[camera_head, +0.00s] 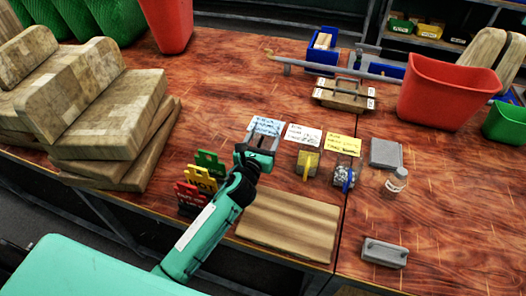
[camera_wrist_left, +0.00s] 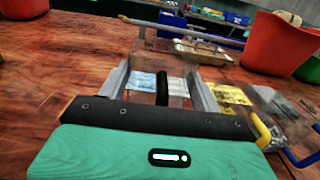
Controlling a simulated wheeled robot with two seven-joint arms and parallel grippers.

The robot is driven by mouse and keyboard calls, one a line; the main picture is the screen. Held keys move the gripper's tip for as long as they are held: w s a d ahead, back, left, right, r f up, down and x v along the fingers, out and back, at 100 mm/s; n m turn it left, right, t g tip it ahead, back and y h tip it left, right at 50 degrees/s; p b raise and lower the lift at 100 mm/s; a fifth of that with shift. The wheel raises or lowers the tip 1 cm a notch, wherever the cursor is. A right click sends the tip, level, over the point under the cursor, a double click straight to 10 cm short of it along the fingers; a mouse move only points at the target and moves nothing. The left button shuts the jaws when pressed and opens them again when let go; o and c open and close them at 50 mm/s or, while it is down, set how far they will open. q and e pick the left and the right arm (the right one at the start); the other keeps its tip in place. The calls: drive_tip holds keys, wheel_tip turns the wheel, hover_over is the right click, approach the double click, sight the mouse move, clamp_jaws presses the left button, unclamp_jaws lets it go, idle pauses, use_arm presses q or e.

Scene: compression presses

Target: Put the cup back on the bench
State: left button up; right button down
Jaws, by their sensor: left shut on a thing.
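My left gripper (camera_head: 262,143) is over the wooden bench, near a light blue label card. In the left wrist view its two grey fingers (camera_wrist_left: 163,95) are shut on a clear cup (camera_wrist_left: 178,62) with a black upright handle (camera_wrist_left: 162,85). In the head view the gripper mostly hides this cup; I cannot tell whether its base touches the bench (camera_head: 225,85). To its right stand a cup with a yellow handle (camera_head: 307,164) and a cup with a blue handle (camera_head: 344,177) holding bluish-white contents. My right gripper is not in view.
White (camera_head: 303,135) and yellow (camera_head: 344,145) cards lie behind the cups. Red, yellow and green stands (camera_head: 198,180) and a wooden board (camera_head: 290,222) are near the front edge. A clear bottle (camera_head: 395,181), grey blocks (camera_head: 385,153) and a red bin (camera_head: 440,92) are right. Wooden blocks fill the left.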

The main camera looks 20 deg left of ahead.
use_arm(q)
drive_tip(key=shift+f, duration=0.75)
wheel_tip(320, 180, down, 2)
drive_tip(key=shift+f+b, duration=0.15)
drive_tip(key=shift+b, duration=0.3)
drive_tip(key=shift+f, duration=0.55)
drive_tip(key=o, duration=1.1)
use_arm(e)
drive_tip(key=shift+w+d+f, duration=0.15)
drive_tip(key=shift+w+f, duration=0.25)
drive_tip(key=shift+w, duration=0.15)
use_arm(q)
drive_tip(key=shift+r, duration=0.1)
